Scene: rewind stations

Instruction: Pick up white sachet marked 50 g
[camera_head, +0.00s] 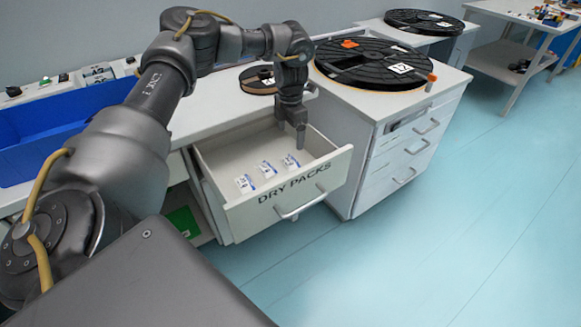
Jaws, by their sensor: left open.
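Three small white sachets with blue print lie in a row on the floor of the open drawer (225,160), whose front reads DRY PACKS. They are the left sachet (245,184), the middle sachet (267,169) and the right sachet (291,161). The weight marks are too small to read. My left gripper (291,136) points down over the back right part of the drawer. It is open and holds nothing. Its fingers are close above and behind the right sachet; I cannot tell the exact gap. My right gripper is not in view.
A large black reel (372,65) lies on the white cabinet (370,110) right of the drawer. A smaller black reel (258,80) lies on the counter behind my gripper. A blue bin (50,125) stands at the left. The floor (420,240) at the right is clear.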

